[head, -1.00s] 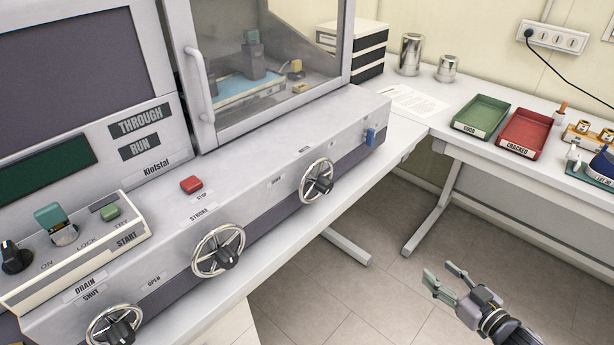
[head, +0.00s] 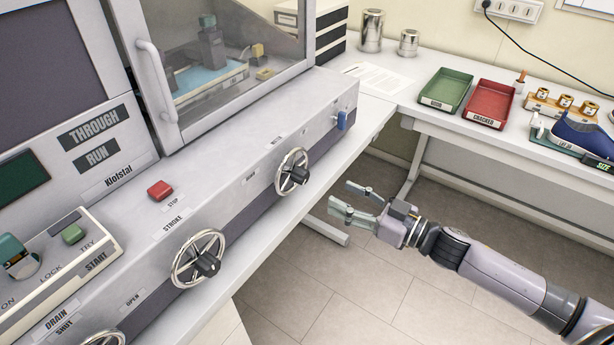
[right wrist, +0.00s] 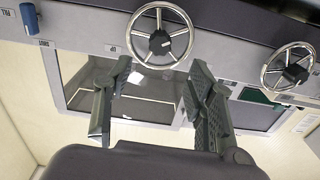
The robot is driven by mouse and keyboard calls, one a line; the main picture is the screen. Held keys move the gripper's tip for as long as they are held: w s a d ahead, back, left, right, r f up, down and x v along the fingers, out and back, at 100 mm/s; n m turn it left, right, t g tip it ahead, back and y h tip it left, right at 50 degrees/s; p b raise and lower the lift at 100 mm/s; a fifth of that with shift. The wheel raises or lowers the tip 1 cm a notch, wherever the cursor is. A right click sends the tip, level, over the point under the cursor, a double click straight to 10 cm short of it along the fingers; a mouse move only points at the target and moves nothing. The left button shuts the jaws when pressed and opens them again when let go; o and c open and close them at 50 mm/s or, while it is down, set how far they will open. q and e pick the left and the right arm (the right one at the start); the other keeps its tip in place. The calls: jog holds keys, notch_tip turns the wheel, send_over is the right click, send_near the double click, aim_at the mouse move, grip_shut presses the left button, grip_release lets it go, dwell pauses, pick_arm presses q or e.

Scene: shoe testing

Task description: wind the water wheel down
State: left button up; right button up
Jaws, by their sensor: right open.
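Several chromed handwheels with black hubs line the sloping front of the grey machine. The right one (head: 298,175) has labels too small to read in the head view; it also shows in the right wrist view (right wrist: 160,42), beside a plate that seems to read UP. The middle wheel (head: 207,263) sits under the STROKE label. A third wheel (head: 103,338) is cut off at the bottom edge. None is clearly marked as the water wheel. My right gripper (head: 342,198) is open and empty, right of the right wheel and apart from it. In the right wrist view its fingers (right wrist: 160,66) point towards that wheel. My left gripper is out of view.
A blue lever (head: 342,120) sticks out right of the right wheel. A red stop button (head: 160,190) is on the machine's top. The side table holds a green tray (head: 446,90), a red tray (head: 490,104) and a blue shoe (head: 580,134). Open floor lies below my right arm.

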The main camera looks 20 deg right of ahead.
aim_at(306, 179)
jog(key=p+x, duration=0.2)
jog(key=x, duration=0.7)
jog(key=shift+w+a+r, duration=0.15)
jog(key=shift+w, duration=0.05)
jog(key=shift+w+a, duration=0.35)
jog(key=shift+w, duration=0.05)
jog(key=shift+c, duration=0.4)
jog(key=c, duration=1.1)
